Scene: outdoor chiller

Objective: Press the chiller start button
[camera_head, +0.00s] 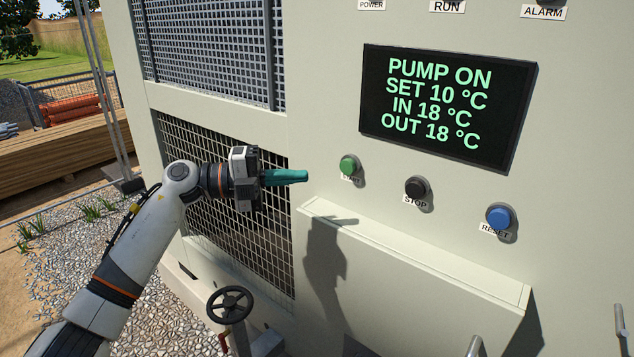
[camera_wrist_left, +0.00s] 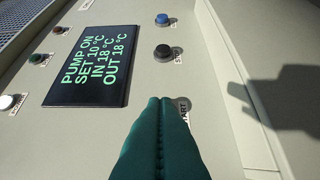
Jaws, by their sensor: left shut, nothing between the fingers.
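The green start button (camera_head: 348,166) sits on the pale chiller panel, left of the black stop button (camera_head: 416,187) and the blue reset button (camera_head: 499,217). My left gripper (camera_head: 306,176) is shut and empty, its teal fingers pointing right, with the tips left of the green button in the head view. The gap in depth is hard to tell. In the left wrist view my shut fingers (camera_wrist_left: 161,100) hide the green button; part of a label shows beside the tips. The stop button (camera_wrist_left: 163,52) and reset button (camera_wrist_left: 162,20) show beyond. My right gripper is out of view.
The display (camera_head: 447,108) above the buttons reads PUMP ON, SET 10, IN 18, OUT 18 °C. A ledge (camera_head: 420,257) juts out below the buttons. A mesh grille (camera_head: 270,235) is on the left, and a valve handwheel (camera_head: 229,304) is low in front.

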